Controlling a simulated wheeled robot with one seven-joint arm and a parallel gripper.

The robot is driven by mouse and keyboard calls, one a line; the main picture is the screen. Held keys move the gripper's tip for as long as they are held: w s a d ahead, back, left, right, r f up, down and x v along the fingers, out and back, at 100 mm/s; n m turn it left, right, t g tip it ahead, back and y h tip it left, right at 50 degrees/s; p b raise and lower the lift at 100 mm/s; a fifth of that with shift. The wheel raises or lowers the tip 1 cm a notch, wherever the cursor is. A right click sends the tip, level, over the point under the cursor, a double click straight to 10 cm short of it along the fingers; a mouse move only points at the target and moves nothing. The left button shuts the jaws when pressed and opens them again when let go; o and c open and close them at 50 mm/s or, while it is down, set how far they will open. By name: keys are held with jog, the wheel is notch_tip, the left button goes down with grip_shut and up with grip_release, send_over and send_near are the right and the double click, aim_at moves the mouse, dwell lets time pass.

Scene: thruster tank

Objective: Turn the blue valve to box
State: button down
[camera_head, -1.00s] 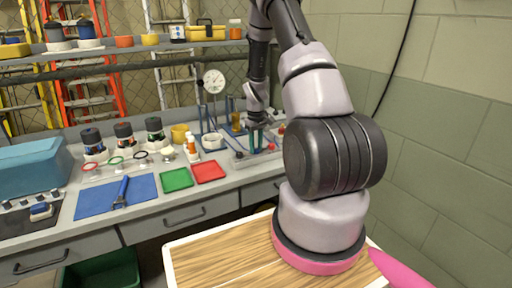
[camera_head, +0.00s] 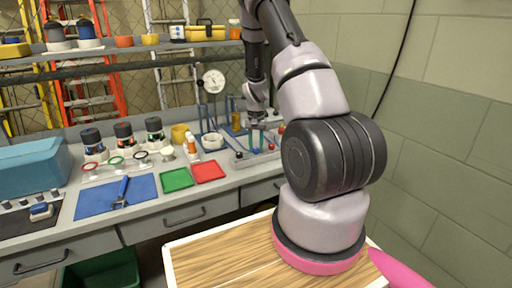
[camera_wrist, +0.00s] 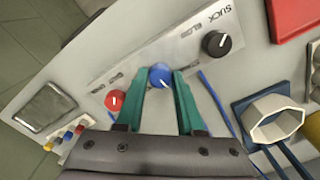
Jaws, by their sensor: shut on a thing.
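The blue valve (camera_wrist: 160,76) is a round knob on a pale control panel (camera_wrist: 150,55), with a white pointer line aimed toward the lower right in the wrist view. My gripper (camera_wrist: 163,82) has its teal fingers on either side of the knob and is shut on it. In the head view my gripper (camera_head: 257,142) is down at the panel on the bench, and the blue valve is too small to tell. A label by the black knob reads "SUCK"; the smaller lettering near the blue valve is hard to read.
A red knob (camera_wrist: 116,101) and a black knob (camera_wrist: 217,43) flank the blue valve on the panel. A blue holder with a cream ring (camera_wrist: 272,118) stands close on the right. A red tray (camera_head: 209,172) and a dial gauge (camera_head: 213,81) are nearby on the bench.

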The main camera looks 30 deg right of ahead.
aim_at(256, 149)
jog(key=shift+m, duration=0.6)
jog(key=c, duration=0.5)
grip_release()
notch_tip(256, 149, up, 11)
jog(key=shift+f, duration=0.1)
dwell(0.3)
